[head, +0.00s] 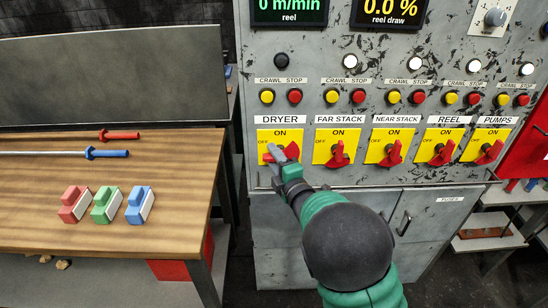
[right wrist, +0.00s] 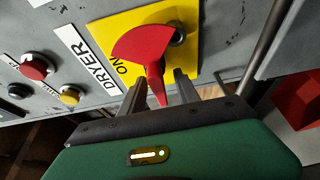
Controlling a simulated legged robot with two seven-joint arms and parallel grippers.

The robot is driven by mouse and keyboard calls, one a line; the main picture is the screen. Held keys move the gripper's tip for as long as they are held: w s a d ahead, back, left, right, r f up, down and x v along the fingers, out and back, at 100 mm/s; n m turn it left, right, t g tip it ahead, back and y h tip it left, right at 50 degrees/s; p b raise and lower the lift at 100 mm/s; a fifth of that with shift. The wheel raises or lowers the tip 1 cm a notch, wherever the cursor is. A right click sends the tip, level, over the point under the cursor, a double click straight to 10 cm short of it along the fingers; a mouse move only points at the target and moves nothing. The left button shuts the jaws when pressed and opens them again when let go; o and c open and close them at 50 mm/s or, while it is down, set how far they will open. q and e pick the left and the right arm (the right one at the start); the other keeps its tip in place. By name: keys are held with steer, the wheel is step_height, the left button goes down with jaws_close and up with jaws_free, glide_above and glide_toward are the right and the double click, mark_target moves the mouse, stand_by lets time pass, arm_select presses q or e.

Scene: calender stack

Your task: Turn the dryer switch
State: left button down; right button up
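The dryer switch is a red rotary handle (right wrist: 143,47) on a yellow plate (head: 264,135) marked ON and OFF, under the DRYER label. In the head view my gripper partly covers it, and its exact setting is hard to read. My right gripper (head: 277,155) is at this switch. In the right wrist view its two fingers (right wrist: 160,84) stand apart, one on each side of the red handle's narrow end, with gaps visible. The gripper looks open around the handle. My left gripper is not in view.
Similar red switches for far stack (head: 338,154), near stack (head: 392,153), reel and pumps line up to the right. The dryer's top lamp (head: 281,60) is dark; the others are white. A wooden table (head: 150,215) with coloured blocks and rods stands left.

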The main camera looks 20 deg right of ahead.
steer(key=shift+c, duration=0.5)
steer(key=shift+d+f, duration=0.1)
jaws_close()
